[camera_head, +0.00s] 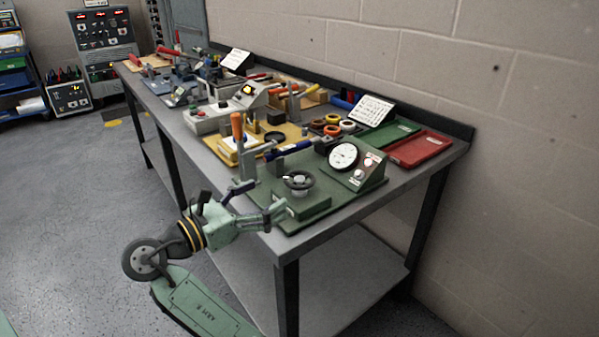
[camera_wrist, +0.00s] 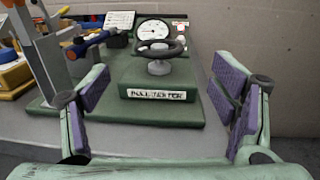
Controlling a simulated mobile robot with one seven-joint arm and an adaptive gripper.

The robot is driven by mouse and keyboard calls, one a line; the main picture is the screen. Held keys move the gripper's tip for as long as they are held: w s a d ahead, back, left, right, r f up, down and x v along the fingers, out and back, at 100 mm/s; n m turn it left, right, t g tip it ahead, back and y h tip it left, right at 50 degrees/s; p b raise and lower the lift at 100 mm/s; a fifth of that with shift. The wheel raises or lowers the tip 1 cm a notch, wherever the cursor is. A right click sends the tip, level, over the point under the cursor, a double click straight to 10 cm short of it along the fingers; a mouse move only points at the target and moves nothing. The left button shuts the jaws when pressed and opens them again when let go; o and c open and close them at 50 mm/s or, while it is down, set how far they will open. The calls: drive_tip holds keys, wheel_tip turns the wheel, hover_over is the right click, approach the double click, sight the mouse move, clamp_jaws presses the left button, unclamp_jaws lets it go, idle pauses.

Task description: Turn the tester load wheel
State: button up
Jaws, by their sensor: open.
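The tester load wheel (camera_head: 298,181) is a small dark handwheel on a grey hub, on top of a green block at the near end of the bench. In the wrist view the wheel (camera_wrist: 159,47) stands ahead, between and beyond my fingers. The green pull tester (camera_wrist: 160,82) carries a white label on its front and a round white dial (camera_head: 343,157) behind the wheel. My gripper (camera_head: 258,202) is open and empty at the bench's front edge, left of the wheel in the head view. In the wrist view my gripper (camera_wrist: 160,112) has its fingers wide apart, touching nothing.
An upright grey post with a lever (camera_wrist: 44,50) stands left of the wheel. Red (camera_head: 418,149) and green (camera_head: 388,136) trays lie behind the tester near the wall. Several tools and fixtures crowd the bench (camera_head: 383,200) further left. The floor (camera_head: 70,200) in front is clear.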

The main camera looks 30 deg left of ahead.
sight(311, 173)
drive_tip(key=p+x, duration=0.2)
drive_tip(key=x, duration=0.8)
drive_tip(key=shift+w, duration=0.15)
drive_tip(key=c, duration=1.2)
drive_tip(key=shift+d+n+y, duration=0.1)
drive_tip(key=shift+n+y, duration=0.2)
drive_tip(key=shift+y, duration=0.1)
